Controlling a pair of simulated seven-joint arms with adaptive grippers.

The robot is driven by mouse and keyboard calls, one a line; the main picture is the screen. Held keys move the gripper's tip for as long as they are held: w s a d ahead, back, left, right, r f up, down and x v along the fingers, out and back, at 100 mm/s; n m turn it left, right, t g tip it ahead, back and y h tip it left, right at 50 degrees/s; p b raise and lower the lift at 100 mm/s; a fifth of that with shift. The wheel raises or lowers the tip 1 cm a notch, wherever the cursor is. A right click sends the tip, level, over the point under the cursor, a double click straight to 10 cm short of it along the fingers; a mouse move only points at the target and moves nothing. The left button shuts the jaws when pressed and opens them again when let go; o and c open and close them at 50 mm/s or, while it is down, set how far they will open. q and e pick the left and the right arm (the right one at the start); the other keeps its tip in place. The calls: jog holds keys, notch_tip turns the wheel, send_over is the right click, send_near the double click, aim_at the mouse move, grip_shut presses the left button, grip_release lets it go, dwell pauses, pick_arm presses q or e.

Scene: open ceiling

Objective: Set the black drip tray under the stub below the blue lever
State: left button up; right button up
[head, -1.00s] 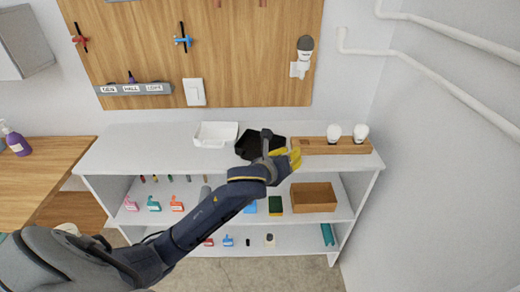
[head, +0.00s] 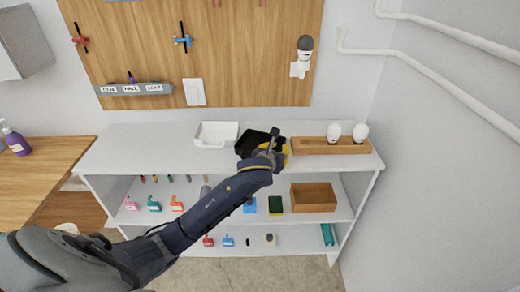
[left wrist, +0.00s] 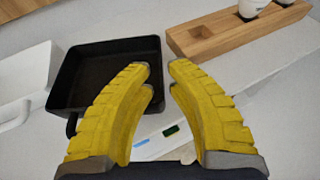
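The black drip tray (head: 253,141) lies on the white shelf top, partly hidden by my left gripper in the head view. In the left wrist view the tray (left wrist: 110,68) is a shallow square pan with a small handle at its lower left. My left gripper (left wrist: 158,72) has its yellow fingers apart, with nothing between them, at the tray's right edge. In the head view the left gripper (head: 281,146) is over the tray's right side. The blue lever (head: 183,40) is on a wooden wall panel. My right gripper is not in view.
A white tray (head: 215,134) sits just left of the black one. A wooden holder (head: 318,147) with two white bulbs stands to the right. A red lever (head: 80,40) and a labelled grey rail (head: 134,89) are on the panel. The shelf top's left part is clear.

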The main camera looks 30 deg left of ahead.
pick_arm(q)
jog(key=shift+x, duration=3.85)
jog(key=shift+c, duration=0.3)
grip_shut()
jog(key=shift+r, duration=0.1)
